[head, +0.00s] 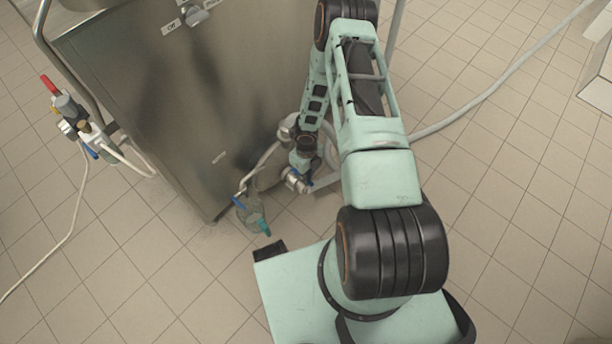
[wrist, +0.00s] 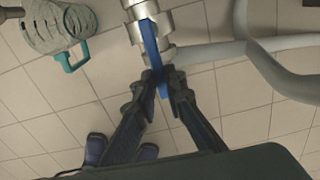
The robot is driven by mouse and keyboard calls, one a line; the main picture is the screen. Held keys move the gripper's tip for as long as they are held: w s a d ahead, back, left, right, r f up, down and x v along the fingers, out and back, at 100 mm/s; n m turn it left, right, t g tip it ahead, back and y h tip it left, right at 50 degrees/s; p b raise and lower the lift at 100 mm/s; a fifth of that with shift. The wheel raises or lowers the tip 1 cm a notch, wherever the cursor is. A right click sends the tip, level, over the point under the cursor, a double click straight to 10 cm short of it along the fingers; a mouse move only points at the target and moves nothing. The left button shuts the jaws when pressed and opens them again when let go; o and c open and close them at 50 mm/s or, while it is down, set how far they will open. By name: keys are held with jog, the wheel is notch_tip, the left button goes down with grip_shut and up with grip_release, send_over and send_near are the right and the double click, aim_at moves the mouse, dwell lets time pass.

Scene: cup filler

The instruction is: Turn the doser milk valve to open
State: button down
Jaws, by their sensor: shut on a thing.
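The milk valve shows in the wrist view as a metal pipe fitting (wrist: 150,12) with a blue lever handle (wrist: 149,42). The handle runs lengthwise along the fitting, down toward my gripper (wrist: 158,82). My gripper's dark fingers are shut on the end of the blue handle, which shows between the fingertips. In the head view the valve (head: 297,180) is low down beside the steel machine (head: 190,100), with a bit of blue at its end. My arm reaches down to it there and hides most of my gripper.
A grey jug with a teal handle (wrist: 70,52) is left of the valve in the wrist view; it is also on the floor in the head view (head: 250,214). A grey hose (wrist: 215,52) runs to the right. Red-handled fittings (head: 68,108) are at the machine's left side.

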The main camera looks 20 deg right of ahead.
jog(key=shift+w+d+n, duration=0.1)
jog(key=shift+w+n, duration=0.15)
jog(key=shift+n, duration=0.05)
dwell(0.5)
jog(key=c, duration=2)
grip_release()
jog(key=shift+s, duration=0.1)
jog(key=shift+r, duration=0.15)
notch_tip(320, 180, up, 12)
jog(key=shift+f, duration=0.1)
